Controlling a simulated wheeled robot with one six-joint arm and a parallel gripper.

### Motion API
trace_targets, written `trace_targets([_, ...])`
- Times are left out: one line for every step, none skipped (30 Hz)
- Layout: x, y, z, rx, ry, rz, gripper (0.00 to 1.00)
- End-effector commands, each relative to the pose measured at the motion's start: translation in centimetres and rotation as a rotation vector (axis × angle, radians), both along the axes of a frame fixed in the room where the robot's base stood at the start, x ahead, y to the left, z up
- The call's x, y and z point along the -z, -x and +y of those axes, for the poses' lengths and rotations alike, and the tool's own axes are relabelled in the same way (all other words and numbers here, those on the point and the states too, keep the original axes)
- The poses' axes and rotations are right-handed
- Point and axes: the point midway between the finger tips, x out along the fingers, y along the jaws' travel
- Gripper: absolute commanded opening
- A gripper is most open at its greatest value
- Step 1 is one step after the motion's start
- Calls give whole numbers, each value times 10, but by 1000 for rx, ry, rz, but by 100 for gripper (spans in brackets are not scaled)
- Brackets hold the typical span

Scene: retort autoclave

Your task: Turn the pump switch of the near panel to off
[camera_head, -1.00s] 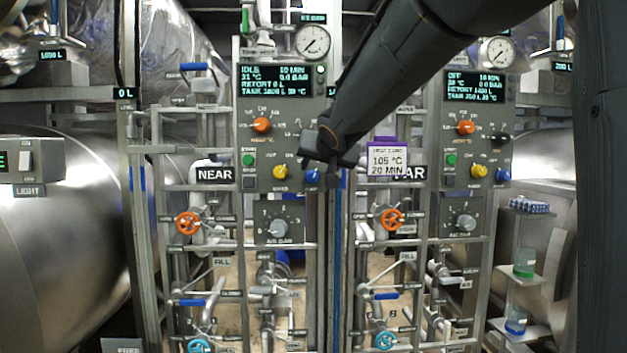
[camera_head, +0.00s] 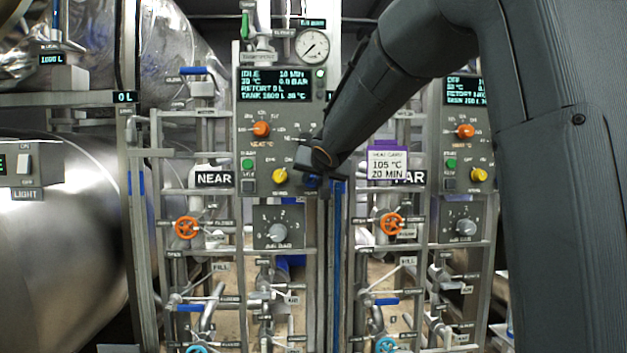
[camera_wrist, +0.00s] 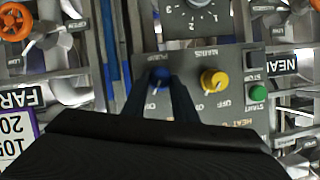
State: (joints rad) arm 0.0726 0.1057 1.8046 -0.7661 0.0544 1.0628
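The panel looks upside down there, and I cannot read the pointer's setting surely. My gripper (camera_head: 313,172) is at the panel's lower right corner and mostly hides the knob in the head view. In the wrist view its two fingers (camera_wrist: 163,88) are apart, reaching to the knob's sides; contact is unclear.
A yellow knob (camera_wrist: 213,80) sits beside the blue one. An orange knob (camera_head: 261,129) is higher on the panel. A purple-topped heat card (camera_head: 388,163) hangs right of my gripper, before the far panel (camera_head: 465,127). Orange valve wheels (camera_head: 187,227) and pipes lie below.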

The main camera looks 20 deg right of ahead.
Motion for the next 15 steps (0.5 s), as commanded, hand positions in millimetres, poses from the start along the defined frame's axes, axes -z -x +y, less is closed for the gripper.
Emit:
trace_targets([0,0,0,0,0,0,6])
trace_targets([0,0,0,0,0,0,3])
trace_targets([0,0,0,0,0,0,3])
trace_targets([0,0,0,0,1,0,3])
trace_targets([0,0,0,-1,2,0,3])
trace_targets([0,0,0,-1,4,1,3])
trace_targets([0,0,0,-1,7,1,3])
trace_targets([1,0,1,-1,10,1,3])
trace_targets([1,0,1,0,17,3,3])
trace_targets([1,0,1,0,24,4,3])
trace_targets([1,-1,1,0,31,6,3])
trace_targets([2,-1,1,-1,43,8,3])
trace_targets([2,-1,2,-1,54,11,3])
trace_targets([3,-1,2,-1,66,14,3])
trace_targets([3,-1,2,-2,85,16,3])
